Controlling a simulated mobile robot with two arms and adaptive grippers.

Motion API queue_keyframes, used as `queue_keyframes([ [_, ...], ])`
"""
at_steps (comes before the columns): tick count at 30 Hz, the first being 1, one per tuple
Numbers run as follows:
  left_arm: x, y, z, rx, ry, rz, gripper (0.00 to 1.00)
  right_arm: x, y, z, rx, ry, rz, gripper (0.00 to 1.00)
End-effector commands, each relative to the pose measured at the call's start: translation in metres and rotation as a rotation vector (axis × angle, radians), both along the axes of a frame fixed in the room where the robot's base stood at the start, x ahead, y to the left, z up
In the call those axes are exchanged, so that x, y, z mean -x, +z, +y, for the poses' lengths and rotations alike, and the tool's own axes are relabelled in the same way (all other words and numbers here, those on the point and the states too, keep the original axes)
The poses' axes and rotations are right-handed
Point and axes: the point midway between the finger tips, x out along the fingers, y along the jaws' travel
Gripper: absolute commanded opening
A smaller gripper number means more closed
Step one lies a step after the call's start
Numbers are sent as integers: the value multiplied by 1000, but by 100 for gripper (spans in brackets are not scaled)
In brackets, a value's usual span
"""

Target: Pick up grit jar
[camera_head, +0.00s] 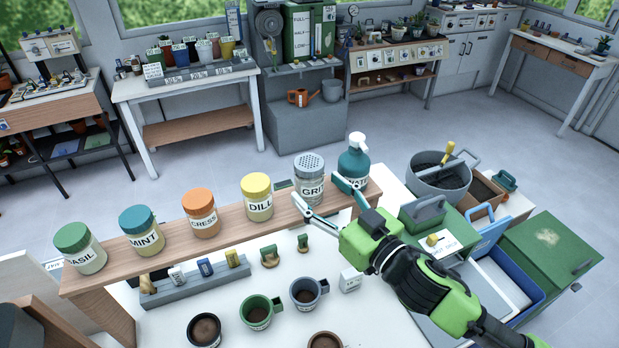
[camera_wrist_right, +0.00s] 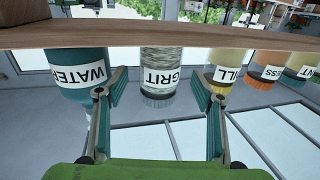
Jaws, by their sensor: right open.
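The grit jar (camera_head: 309,187) is a clear jar of grey grit with a perforated grey lid and a GRIT label. It stands upright near the right end of the raised wooden shelf (camera_head: 231,222). My right gripper (camera_head: 317,190) is open and empty at the front of the jar, its fingers spread toward either side. The right wrist view is upside down; there the grit jar (camera_wrist_right: 162,68) shows between the two open fingertips (camera_wrist_right: 158,78), apart from both. My left gripper is not in view.
CRESS (camera_head: 200,212), MINT (camera_head: 141,231) and BASIL (camera_head: 80,248) jars line the shelf. Mugs of soil (camera_head: 261,312) stand below.

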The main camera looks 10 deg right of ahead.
Motion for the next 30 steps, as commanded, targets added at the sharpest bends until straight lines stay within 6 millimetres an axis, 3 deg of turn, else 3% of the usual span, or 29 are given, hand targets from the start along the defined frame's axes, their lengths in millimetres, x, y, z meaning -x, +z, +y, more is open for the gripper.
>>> queue_keyframes([
  [3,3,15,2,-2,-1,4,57,-16,5,6,0,0,-3,61],
  [9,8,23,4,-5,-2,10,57,-36,1,15,0,1,-2,61],
  [18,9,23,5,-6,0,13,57,-40,-2,16,1,1,-1,61],
  [23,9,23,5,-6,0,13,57,-39,-2,16,1,1,-1,20],
  [24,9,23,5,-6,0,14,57,-39,-2,16,1,1,-1,16],
  [30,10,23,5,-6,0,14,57,-39,-1,16,1,1,-3,16],
])
